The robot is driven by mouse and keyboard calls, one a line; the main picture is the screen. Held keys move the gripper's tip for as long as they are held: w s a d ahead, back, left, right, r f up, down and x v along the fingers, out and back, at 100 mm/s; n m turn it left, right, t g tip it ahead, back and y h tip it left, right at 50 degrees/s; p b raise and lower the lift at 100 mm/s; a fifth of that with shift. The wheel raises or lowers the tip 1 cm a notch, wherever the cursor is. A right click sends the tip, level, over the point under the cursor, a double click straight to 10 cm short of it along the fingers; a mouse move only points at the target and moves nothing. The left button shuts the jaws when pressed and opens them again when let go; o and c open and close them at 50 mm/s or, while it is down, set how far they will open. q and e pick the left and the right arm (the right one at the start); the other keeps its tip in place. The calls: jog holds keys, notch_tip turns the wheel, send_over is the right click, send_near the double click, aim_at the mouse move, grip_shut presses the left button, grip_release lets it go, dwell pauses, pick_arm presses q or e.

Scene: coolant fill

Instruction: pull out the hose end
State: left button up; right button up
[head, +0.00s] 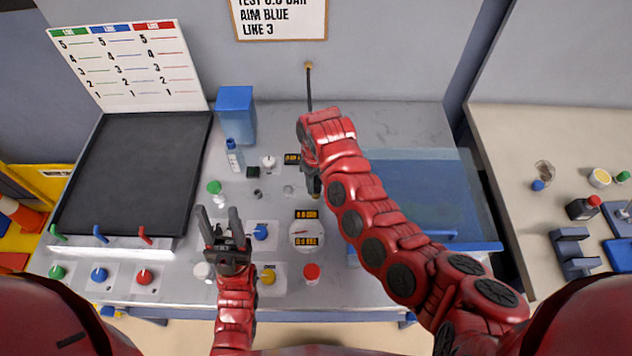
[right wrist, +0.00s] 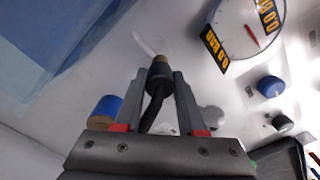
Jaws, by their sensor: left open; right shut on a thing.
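The hose end is a black tube with a brass-coloured tip (right wrist: 159,68) in the right wrist view. My right gripper (right wrist: 160,82) is shut on it, with one finger on each side and the tip pointing away from my wrist. In the head view the black hose (head: 309,92) hangs from a brass fitting (head: 308,66) on the back wall and runs down behind my right arm. My right gripper (head: 315,188) is mostly hidden there by its own arm. My left gripper (head: 220,213) is open and empty above the bench, left of the round gauge.
A round gauge (head: 306,234) with digital displays sits mid-bench. A clear blue tank (head: 420,190) lies right of my right arm. A blue block (head: 237,112), a small bottle (head: 234,156) and several coloured knobs, such as the red one (head: 312,273), crowd the bench.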

aim_at(316, 181)
jog(key=c, duration=0.5)
jog(key=shift+r+p, duration=0.4)
jog(key=shift+r, duration=0.05)
jog(key=shift+r+p, duration=1.55)
jog(key=shift+r, duration=0.8)
